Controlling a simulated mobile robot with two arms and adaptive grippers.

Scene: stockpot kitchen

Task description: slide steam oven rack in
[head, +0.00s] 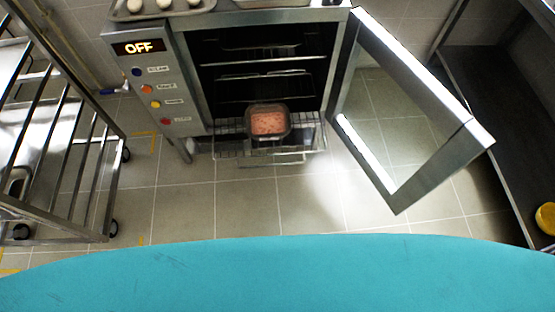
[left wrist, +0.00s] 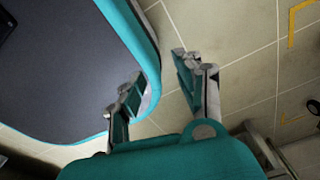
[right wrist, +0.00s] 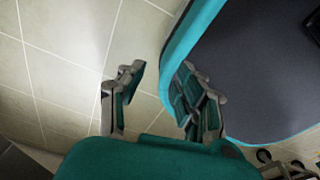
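The steam oven (head: 180,90) stands ahead with its glass door (head: 405,125) swung open to the right. Its display reads OFF. A wire rack (head: 290,157) sticks out of the lower front of the oven cavity. A dark container with pinkish contents (head: 268,123) sits on the rack. More rack levels show inside the dark cavity. My left gripper (left wrist: 158,88) is open and empty in the left wrist view, beside my own base. My right gripper (right wrist: 155,95) is open and empty in the right wrist view. Neither gripper shows in the head view.
A wheeled metal trolley (head: 85,150) stands at the left. A tray with pale round items (head: 160,10) lies on top of the oven. A dark shelf unit (head: 490,100) with a yellow round object (head: 546,217) stands at the right. The tiled floor (head: 240,205) before the oven is clear.

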